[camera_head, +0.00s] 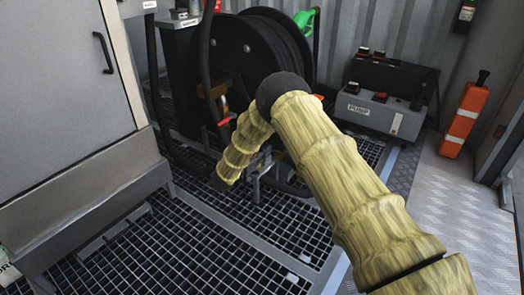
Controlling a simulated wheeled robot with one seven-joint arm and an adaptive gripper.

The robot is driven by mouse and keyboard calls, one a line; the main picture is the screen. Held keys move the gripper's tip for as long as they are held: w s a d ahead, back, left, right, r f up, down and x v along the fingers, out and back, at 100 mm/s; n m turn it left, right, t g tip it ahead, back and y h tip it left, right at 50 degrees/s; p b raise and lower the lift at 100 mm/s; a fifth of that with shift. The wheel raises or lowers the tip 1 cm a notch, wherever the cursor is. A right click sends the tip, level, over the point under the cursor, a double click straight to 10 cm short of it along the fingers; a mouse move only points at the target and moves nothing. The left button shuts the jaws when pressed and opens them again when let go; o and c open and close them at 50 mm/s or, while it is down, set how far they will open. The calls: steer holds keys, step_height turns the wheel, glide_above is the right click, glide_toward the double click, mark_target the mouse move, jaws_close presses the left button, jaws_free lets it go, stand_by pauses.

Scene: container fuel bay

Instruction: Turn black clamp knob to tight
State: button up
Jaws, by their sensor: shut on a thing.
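My arm in its yellow sleeve reaches in from the lower right, bends at a dark elbow and slopes down to the left. My gripper (219,184) shows only as a small dark end beyond the sleeve, low in front of the hose reel. It is shut on what seems to be the black clamp knob. The fingers and the knob are too dark and small to tell apart, so the knob's angle does not show. Grey bracket parts (256,182) stand just right of the gripper, partly behind the sleeve.
A black hose reel (262,50) stands behind my arm, with a green nozzle (307,22) at its upper right. A grey pump box (380,112) is right of it. A grey cabinet (65,80) stands left. Dark grating (190,245) covers the floor.

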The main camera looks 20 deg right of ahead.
steer(key=shift+r+n+t+y+p, duration=0.2)
steer(key=shift+n+t+y+p, duration=0.4)
steer(key=shift+p, duration=0.5)
steer(key=shift+f+t+p, duration=0.2)
steer(key=shift+t+p, duration=0.1)
steer(key=shift+p, duration=0.05)
steer(key=o, duration=1)
steer(key=shift+s, duration=0.1)
steer(key=v, duration=1.2)
steer(key=shift+r, duration=0.1)
